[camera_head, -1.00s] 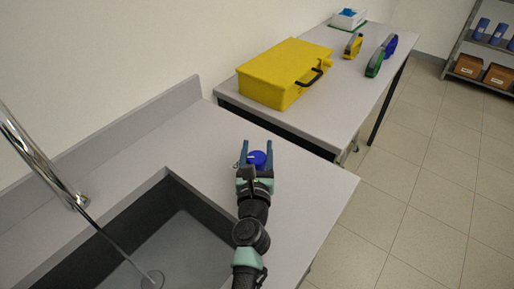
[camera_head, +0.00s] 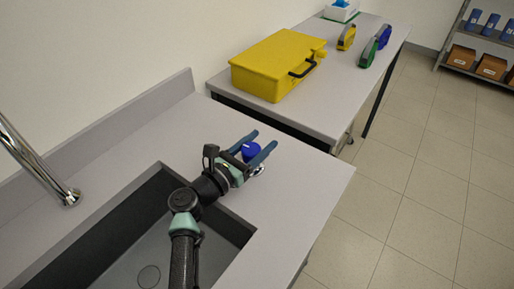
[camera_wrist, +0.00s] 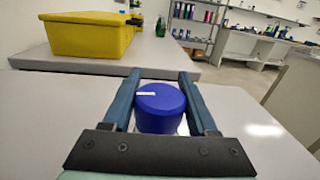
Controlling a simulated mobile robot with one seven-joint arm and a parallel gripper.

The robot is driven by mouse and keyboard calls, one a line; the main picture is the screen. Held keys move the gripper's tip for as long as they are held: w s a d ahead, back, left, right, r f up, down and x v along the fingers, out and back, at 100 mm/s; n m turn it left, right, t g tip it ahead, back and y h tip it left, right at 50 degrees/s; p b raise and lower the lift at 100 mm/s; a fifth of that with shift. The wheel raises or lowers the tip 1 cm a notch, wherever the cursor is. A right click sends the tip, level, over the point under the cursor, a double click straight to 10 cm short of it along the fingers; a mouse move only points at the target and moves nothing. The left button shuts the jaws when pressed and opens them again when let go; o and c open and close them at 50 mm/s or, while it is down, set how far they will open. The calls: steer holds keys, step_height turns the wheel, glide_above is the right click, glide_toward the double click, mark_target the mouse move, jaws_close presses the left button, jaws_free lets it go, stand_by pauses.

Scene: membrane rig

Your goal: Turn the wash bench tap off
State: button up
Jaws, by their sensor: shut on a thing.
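The wash bench (camera_head: 120,147) has a dark sink (camera_head: 140,200) set into it. A chrome spout (camera_head: 38,172) rises at the sink's left, and no stream of water shows below it. The tap's blue round knob (camera_head: 250,151) stands on the bench top to the right of the sink. My gripper (camera_head: 262,143) is shut on the knob, one blue finger on each side. In the wrist view the knob (camera_wrist: 160,108) sits between the fingers, with a small white mark on its top. The knob's base is partly hidden.
A second table (camera_head: 345,85) behind the bench holds a yellow case (camera_head: 272,68), a yellow tool (camera_head: 346,38) and a green and blue tool (camera_head: 370,50). A shelf (camera_head: 480,40) stands at the far right. Open floor (camera_head: 420,180) lies to the right.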

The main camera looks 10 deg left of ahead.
steer(key=shift+d+f+m+g+h+b, duration=0.1)
steer(key=shift+m+g+h+b, duration=0.35)
steer(key=shift+h+b, duration=0.2)
steer(key=shift+s+d+h, duration=0.1)
steer(key=shift+h, duration=0.15)
steer(key=o, duration=1.4)
steer(key=v, duration=1.3)
